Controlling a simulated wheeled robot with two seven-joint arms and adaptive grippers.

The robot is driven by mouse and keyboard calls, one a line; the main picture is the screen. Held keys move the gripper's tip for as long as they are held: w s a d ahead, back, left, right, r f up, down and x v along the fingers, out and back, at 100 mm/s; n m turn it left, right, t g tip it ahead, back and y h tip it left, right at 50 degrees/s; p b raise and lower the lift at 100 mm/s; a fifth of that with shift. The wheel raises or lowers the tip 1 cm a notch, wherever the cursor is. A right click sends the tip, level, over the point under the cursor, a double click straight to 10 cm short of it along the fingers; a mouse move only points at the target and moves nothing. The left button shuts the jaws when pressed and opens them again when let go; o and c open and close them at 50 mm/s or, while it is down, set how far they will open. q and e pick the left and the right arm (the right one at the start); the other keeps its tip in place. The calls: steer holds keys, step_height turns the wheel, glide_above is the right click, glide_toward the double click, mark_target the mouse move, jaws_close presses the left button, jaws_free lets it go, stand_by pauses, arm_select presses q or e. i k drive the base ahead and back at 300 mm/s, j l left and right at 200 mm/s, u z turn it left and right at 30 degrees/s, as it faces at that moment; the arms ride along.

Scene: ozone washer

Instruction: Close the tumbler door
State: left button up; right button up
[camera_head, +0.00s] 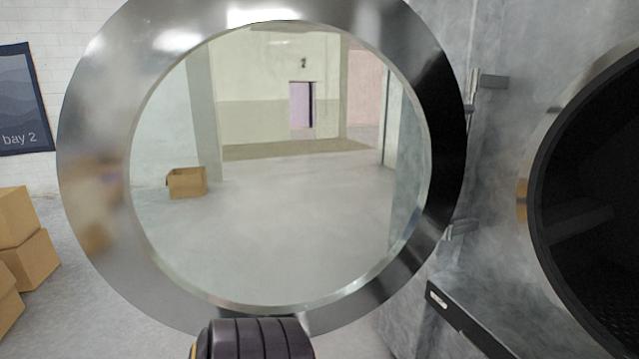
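The tumbler door (95,175) is a large round polished metal ring with a see-through window, filling the left and middle of the head view. It stands open, swung out to the left of the dark round drum opening (600,220). Its hinge side is at the right, by the metal hinge pieces (488,80) on the grey machine front. A dark ribbed cylinder (255,340), probably part of my arm, rises at the bottom edge in front of the door's lower rim. I see no gripper fingers, and I cannot tell whether anything touches the door.
Several cardboard boxes (25,230) are stacked at the left edge, and another box (187,182) shows through the window on the floor. A dark bar with a pale slot (450,308) sticks out low at the right, below the drum opening. A wall poster (20,100) hangs at the left.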

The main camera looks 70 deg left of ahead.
mark_target(109, 89)
steer(key=k+j, duration=0.35)
steer(key=k+j+z, duration=0.1)
steer(key=k+j, duration=0.3)
steer(key=k, duration=0.2)
steer(key=k+j, duration=0.3)
steer(key=k, duration=0.15)
steer(key=k+j+z, duration=0.1)
steer(key=k+j, duration=0.2)
steer(key=j, duration=0.15)
steer(key=k+j+z, duration=0.1)
steer(key=k+j, duration=0.2)
steer(key=j, duration=0.15)
steer(key=k+j, duration=0.1)
steer(key=j, duration=0.4)
steer(key=k+j, duration=0.1)
steer(key=j, duration=0.45)
steer(key=i+j+z, duration=0.1)
steer(key=j, duration=1.1)
steer(key=i+z, duration=0.05)
